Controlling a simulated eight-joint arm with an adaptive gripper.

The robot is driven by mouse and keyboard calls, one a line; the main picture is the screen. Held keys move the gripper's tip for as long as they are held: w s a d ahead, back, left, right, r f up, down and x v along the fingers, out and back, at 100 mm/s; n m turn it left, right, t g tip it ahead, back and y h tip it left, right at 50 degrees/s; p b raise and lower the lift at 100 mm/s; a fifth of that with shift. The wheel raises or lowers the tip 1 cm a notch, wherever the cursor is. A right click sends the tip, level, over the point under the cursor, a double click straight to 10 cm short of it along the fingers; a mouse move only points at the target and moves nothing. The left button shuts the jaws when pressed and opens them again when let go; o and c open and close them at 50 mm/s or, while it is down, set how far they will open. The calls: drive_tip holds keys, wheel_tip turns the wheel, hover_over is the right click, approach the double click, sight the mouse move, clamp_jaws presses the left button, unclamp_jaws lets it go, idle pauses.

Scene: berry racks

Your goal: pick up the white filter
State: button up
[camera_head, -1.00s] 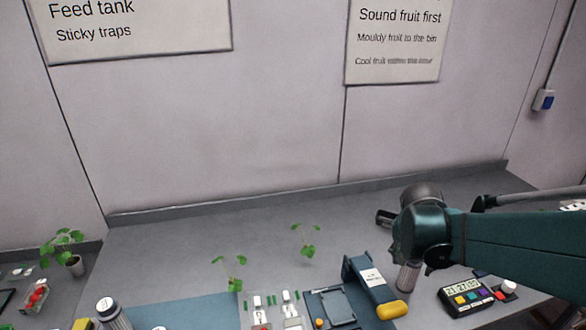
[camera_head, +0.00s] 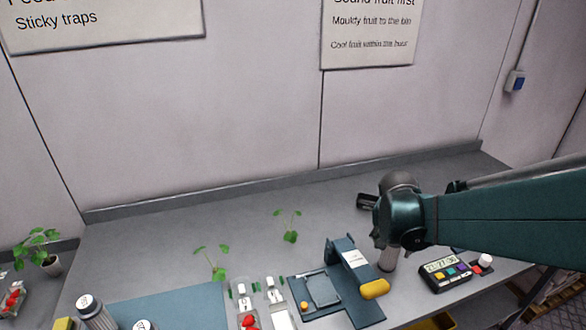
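No object can be named for certain as the white filter. A pale grey ribbed cylinder (camera_head: 388,259) stands upright below my wrist, partly hidden by it; I cannot tell whether they touch. Two ribbed grey cylinders with white round tops, a left one (camera_head: 92,312) and a right one (camera_head: 143,326), stand at the lower left, cut by the frame's bottom edge. My arm comes in from the right and its end is over the bench, right of centre. A dark part (camera_head: 367,201) sticks out left from it. My fingertips cannot be made out.
A blue device with a yellow handle (camera_head: 374,289) stands just left of the pale cylinder. A timer with coloured buttons (camera_head: 446,272) is to its right. Clear trays with red berries (camera_head: 250,321), seedlings (camera_head: 290,236) and a blue mat (camera_head: 175,312) lie leftward. The back of the bench is clear.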

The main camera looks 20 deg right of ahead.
sight(392, 250)
drive_tip(key=shift+b+x, duration=0.95)
drive_tip(key=shift+x, duration=1.6)
drive_tip(key=shift+a, duration=0.2)
drive_tip(key=shift+c, duration=0.2)
drive_tip(key=c, duration=1)
